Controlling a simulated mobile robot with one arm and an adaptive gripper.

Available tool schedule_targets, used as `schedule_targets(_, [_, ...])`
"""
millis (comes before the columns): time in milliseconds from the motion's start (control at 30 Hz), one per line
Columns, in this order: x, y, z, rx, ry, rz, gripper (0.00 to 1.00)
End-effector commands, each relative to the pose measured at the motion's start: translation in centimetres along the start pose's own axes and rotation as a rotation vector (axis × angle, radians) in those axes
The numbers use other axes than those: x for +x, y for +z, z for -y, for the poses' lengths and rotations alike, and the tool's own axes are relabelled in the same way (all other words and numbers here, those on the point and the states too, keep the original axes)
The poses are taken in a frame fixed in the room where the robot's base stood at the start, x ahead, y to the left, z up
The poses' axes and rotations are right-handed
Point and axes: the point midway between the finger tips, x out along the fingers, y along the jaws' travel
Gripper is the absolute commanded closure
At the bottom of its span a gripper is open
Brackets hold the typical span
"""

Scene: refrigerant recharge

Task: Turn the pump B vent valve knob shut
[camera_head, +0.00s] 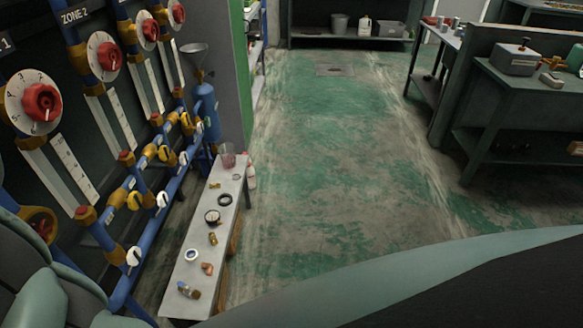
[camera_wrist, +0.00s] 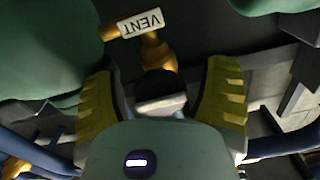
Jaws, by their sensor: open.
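In the wrist view, a white tag reading VENT (camera_wrist: 140,23) appears upside down beside a brass valve stem (camera_wrist: 158,55). Below the stem is a knob (camera_wrist: 160,88), dark on top with a pale lower part; my gripper body hides the rest. My gripper (camera_wrist: 163,78) is open, with one yellow ribbed finger on each side of the knob. Gaps show between the fingers and the knob. I cannot tell from the tag which pump this valve serves, nor the knob's turn position. In the head view my gripper is hidden.
The left wall carries red dial knobs (camera_head: 42,101), blue pipes and brass valves with white handles (camera_head: 134,256). A narrow bench (camera_head: 200,256) with small parts stands beside them. Green workbenches (camera_head: 545,92) stand at right. The floor (camera_head: 330,170) between is clear.

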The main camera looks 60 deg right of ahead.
Motion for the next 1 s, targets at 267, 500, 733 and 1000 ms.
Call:
schedule_targets(267, [0.03,-0.04,-0.12,0.001,0.003,-0.001,0.38])
schedule_targets(500, [0.01,-0.05,-0.07,0.001,0.002,-0.001,0.63])
schedule_targets(733, [-0.01,-0.04,-0.04,0.001,0.002,-0.001,0.87])
schedule_targets(1000, [-0.03,-0.10,-0.03,0.001,0.002,-0.003,1.00])
